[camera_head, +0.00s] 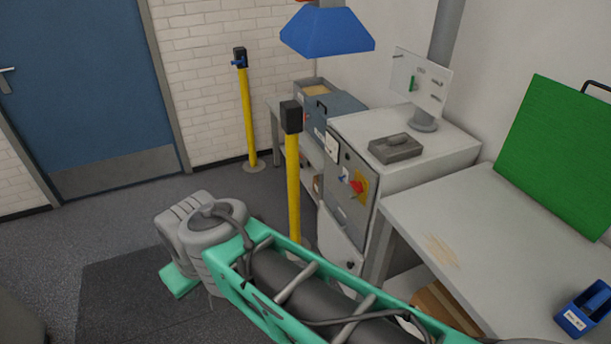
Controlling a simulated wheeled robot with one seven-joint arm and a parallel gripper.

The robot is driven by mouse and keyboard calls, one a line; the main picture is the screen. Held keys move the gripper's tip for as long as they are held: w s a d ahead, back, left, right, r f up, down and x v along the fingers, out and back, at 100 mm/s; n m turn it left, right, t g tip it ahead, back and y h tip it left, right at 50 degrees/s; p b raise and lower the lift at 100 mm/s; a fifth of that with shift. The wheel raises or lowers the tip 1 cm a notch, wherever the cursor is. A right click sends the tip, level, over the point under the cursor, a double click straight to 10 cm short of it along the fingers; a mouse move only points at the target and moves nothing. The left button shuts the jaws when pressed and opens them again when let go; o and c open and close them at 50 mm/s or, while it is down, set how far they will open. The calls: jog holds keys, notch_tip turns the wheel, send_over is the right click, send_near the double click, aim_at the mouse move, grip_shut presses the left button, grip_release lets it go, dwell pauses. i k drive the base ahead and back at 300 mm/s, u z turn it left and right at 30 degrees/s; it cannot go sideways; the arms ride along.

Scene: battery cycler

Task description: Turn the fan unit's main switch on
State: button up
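A red rotary switch (357,187) on a yellow plate sits on the dark front panel of a light grey cabinet (430,156), right of the picture's middle. This looks like the fan unit with its main switch. The knob is too small to read its setting. My teal and grey arm crosses the lower middle of the view, and its grey joint (205,240) is to the left of the cabinet, well apart from the switch. My gripper's fingers cannot be made out in this view.
Two yellow posts with black heads stand near the cabinet, the nearer one (293,180) just left of its front. A white bench (480,240) with a green panel (560,150) and blue bin (585,310) is at right. A blue hood (327,30) hangs above. Floor at left is open.

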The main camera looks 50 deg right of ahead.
aim_at(357, 186)
jog(key=z, duration=0.4)
jog(key=i, duration=1.7)
jog(key=z, duration=0.7)
